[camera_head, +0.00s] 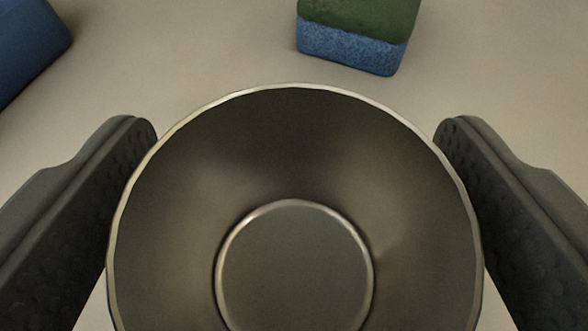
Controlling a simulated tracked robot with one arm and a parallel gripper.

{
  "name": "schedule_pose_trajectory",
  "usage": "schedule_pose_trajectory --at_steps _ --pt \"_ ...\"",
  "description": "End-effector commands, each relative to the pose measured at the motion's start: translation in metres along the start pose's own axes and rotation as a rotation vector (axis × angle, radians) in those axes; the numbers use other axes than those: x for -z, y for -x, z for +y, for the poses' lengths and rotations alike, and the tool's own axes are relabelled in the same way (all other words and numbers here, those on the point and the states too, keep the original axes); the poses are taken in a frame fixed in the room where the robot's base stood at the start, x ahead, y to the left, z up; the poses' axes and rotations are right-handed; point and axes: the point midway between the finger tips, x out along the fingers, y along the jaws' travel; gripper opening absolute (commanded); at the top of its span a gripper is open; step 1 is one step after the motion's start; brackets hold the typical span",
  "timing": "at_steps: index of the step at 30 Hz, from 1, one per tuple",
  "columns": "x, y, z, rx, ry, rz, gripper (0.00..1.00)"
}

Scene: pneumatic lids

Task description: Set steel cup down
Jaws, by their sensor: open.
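The steel cup (400,190) fills the middle of the view, seen from above with its mouth facing me. It looks empty, with a round flat bottom inside. My gripper (294,135) is open, with one dark, dimpled finger on each side of the cup. The left finger comes very near the rim, and the right finger also lies close beside it. I cannot tell whether either finger touches the cup. The cup's underside and its near edge are hidden or out of frame.
A sponge (352,38) with a green top and blue lower layer lies beyond the cup. A blue object (28,45) is cut off at the upper left corner. The pale surface (190,50) between them is clear.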

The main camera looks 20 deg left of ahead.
Motion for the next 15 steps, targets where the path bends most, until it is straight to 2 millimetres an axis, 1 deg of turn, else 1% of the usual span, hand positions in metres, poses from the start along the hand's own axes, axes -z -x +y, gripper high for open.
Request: schedule_pose_trajectory --at_steps 3,7,11,15 --pt "0.003 0.001 0.000 0.000 0.000 0.000 0.80" --pt "0.002 0.014 0.000 0.001 0.002 -0.004 0.80" --pt "0.005 0.034 0.000 0.001 0.004 -0.001 0.80" --pt "0.004 0.062 0.000 0.002 0.006 -0.003 0.80"
